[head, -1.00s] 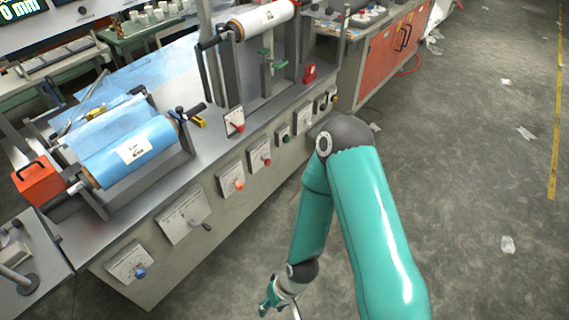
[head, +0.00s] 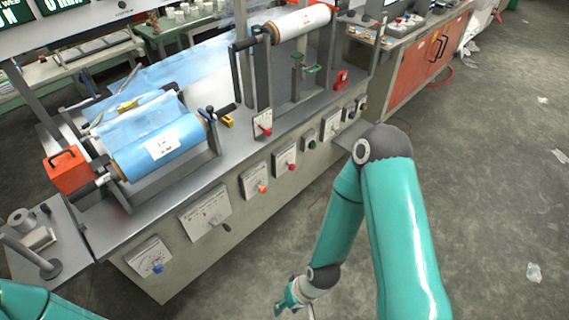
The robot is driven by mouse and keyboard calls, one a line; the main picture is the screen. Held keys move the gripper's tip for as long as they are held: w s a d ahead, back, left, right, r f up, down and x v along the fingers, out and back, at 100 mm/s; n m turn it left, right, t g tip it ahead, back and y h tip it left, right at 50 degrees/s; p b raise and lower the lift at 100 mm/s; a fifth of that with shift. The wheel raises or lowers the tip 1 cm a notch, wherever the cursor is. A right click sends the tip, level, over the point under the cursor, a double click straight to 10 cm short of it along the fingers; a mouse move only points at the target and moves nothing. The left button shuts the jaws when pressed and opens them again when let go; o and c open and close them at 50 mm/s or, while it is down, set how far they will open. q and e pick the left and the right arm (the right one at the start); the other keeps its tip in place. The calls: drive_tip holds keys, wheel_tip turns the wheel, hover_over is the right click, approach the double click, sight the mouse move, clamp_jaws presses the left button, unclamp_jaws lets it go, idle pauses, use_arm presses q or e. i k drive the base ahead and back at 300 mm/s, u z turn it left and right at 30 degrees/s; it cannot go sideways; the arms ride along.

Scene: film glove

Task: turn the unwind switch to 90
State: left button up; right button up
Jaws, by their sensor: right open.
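The machine's front panel carries a row of dial plates, and their lettering is too small to read, so I cannot tell which one is the unwind switch. A plate with a blue knob (head: 157,268) is at the left end. My right gripper (head: 294,304) is low at the bottom edge, in front of and apart from the panel, open, partly cut off. My left gripper is out of view.
A blue film roll (head: 160,148) lies on the bench, with a red box (head: 68,171) at its left. A white roll (head: 300,22) is mounted at the back. A side table (head: 70,268) stands at the left. The floor on the right is mostly clear, with scraps.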

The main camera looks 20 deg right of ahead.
sight(292, 167)
drive_tip(key=u, duration=0.05)
drive_tip(key=i, duration=0.9)
drive_tip(key=z, duration=0.1)
